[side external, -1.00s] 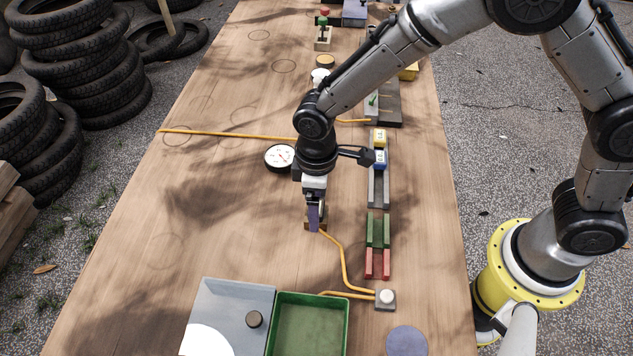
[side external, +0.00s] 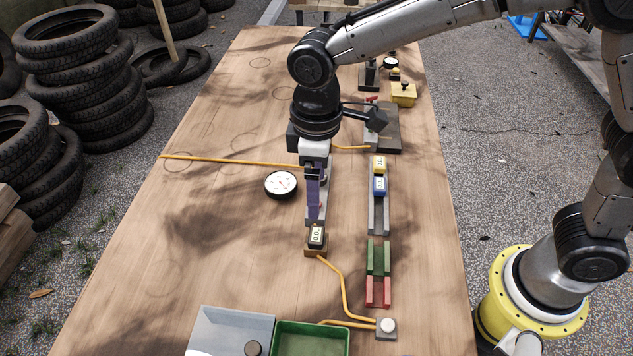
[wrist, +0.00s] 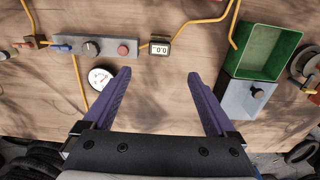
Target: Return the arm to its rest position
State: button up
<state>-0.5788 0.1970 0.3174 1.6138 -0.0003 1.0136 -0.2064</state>
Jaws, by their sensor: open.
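My gripper (side external: 315,218) is open and empty. It is raised above the middle of the wooden table (side external: 240,240), its purple fingers pointing down. In the wrist view the two fingers (wrist: 158,77) stand wide apart with only bare table between them. A small digital meter (side external: 316,236) reading about 0.0 sits just below the fingers in the side view, and it shows ahead of them in the wrist view (wrist: 160,48). A grey control strip with a knob and red button (wrist: 95,45) is mostly hidden behind my gripper in the side view.
A round white gauge (side external: 281,184) lies left of my gripper. Yellow and blue meters (side external: 379,176) sit on a grey rail to the right, with green and red blocks (side external: 378,258) nearer. A green tray (side external: 310,340) stands at the near edge. Orange hoses cross the table.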

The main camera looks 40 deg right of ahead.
jog(key=s+d+r+m+t, duration=0.3)
jog(key=d+r+m, duration=0.1)
jog(key=d+r, duration=1)
jog(key=s+d+f+m+t, duration=0.1)
jog(key=s+d+f+m, duration=0.1)
jog(key=s+d, duration=0.2)
jog(key=s+d+f+m+t, duration=0.1)
jog(key=s+d+f+m, duration=0.1)
jog(key=s, duration=0.9)
jog(key=d+m, duration=0.1)
jog(key=d, duration=0.1)
jog(key=shift+d+f+t, duration=0.3)
jog(key=shift+f, duration=0.05)
jog(key=shift+s, duration=0.1)
